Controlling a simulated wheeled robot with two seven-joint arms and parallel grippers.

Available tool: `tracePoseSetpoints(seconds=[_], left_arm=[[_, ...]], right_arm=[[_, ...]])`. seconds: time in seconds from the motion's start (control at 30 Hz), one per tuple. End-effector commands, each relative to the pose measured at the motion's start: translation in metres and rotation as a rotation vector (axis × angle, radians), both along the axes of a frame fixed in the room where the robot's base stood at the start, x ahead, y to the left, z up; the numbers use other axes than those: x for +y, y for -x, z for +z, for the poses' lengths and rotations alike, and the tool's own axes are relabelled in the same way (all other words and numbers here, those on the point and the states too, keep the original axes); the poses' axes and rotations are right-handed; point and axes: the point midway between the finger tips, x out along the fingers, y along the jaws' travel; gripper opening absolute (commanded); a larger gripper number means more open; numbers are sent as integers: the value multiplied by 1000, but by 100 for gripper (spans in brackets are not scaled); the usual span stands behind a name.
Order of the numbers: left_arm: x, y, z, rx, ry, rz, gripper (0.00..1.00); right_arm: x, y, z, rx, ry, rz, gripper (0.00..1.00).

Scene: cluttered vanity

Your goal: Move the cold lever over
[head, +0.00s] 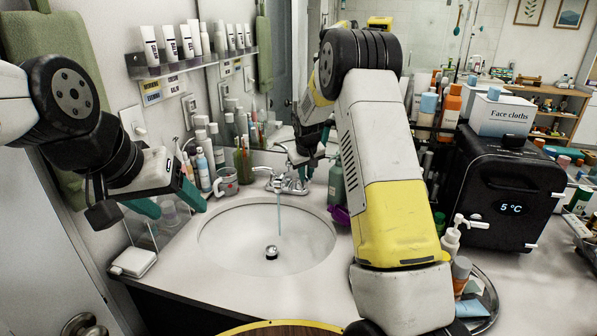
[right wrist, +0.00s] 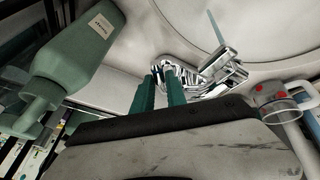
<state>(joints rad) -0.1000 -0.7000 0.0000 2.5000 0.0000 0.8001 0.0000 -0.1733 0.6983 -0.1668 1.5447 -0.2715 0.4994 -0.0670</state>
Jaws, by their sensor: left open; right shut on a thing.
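The chrome faucet (head: 283,183) stands at the back rim of the sink (head: 215,262), with a stream of water (head: 279,215) falling from its spout. My right gripper (head: 306,163) is at the faucet's right side, where the cold lever is largely hidden by the gripper in the head view. In the right wrist view, the teal fingers of my right gripper (right wrist: 161,80) are shut on the chrome cold lever (right wrist: 166,66) at the faucet's end. My left gripper (head: 170,205) is open and empty, held above the counter left of the sink.
A green bottle (head: 336,184) stands just right of the faucet; it also shows in the right wrist view (right wrist: 85,50). A mug (head: 226,182) with red dots is left of the faucet. A black cooler (head: 505,190) and bottles crowd the right counter.

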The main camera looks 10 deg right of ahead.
Motion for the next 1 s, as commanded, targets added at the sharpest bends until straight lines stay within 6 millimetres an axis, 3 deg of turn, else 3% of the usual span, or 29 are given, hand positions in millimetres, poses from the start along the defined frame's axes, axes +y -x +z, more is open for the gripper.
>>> tracePoseSetpoints(seconds=[0.27, 1.0], left_arm=[[0, 0, 0, 0, 0, 0, 66], [0, 0, 0, 0, 0, 0, 66]], right_arm=[[-6, 0, 0, 2, -1, 58, 0], [-28, -12, -1, 3, -1, 494, 0]])
